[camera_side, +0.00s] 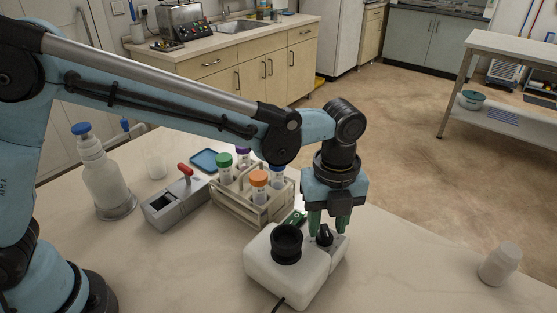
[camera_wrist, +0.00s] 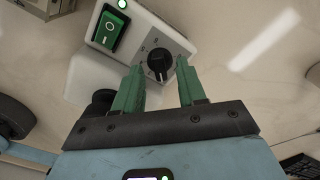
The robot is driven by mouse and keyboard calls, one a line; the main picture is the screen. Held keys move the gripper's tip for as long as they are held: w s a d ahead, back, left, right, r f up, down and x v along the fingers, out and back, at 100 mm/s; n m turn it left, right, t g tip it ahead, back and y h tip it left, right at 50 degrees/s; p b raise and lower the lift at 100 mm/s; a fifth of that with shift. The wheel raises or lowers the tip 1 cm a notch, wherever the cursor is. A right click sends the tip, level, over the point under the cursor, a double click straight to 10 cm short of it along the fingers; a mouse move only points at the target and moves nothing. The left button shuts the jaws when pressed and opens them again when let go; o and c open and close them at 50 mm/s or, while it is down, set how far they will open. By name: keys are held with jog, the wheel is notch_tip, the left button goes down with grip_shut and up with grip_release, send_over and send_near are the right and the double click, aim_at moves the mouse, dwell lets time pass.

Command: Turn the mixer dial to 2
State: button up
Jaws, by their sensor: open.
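The mixer (camera_side: 284,272) is a white box with a black round cup on top, standing on the table. Its black dial (camera_side: 325,236) sits on a grey panel beside a green switch. In the wrist view the dial (camera_wrist: 159,62) has a pale pointer line and small marks around it, too small to read. My gripper (camera_side: 327,230) is directly above the dial, pointing down. In the wrist view my gripper (camera_wrist: 160,70) is open, with its green fingers on either side of the dial; I cannot tell whether they touch it.
The green switch (camera_wrist: 110,32) is close to the left finger. A tube rack (camera_side: 240,206) with colour-capped tubes stands behind the mixer. A grey device with a red handle (camera_side: 177,205) and a wash bottle (camera_side: 103,180) are at left. A white jar (camera_side: 499,264) is far right, with clear table between.

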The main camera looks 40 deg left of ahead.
aim_at(322, 228)
notch_tip(322, 228, up, 11)
dwell(0.4)
jog(key=shift+r, duration=0.1)
jog(key=s+a+n+t+h, duration=0.1)
jog(key=s+a+n+t, duration=0.2)
jog(key=a+n, duration=1.1)
jog(key=s+a+f+n+t, duration=0.2)
jog(key=s+a+n, duration=0.1)
jog(key=a+n, duration=0.2)
jog(key=s+a+f+n+t+y, duration=0.1)
jog(key=s+a+f+n+t, duration=0.1)
jog(key=a+n, duration=0.4)
jog(key=shift+s+a+f+n, duration=0.15)
jog(key=shift+s+f+n, duration=0.35)
jog(key=shift+n, duration=0.5)
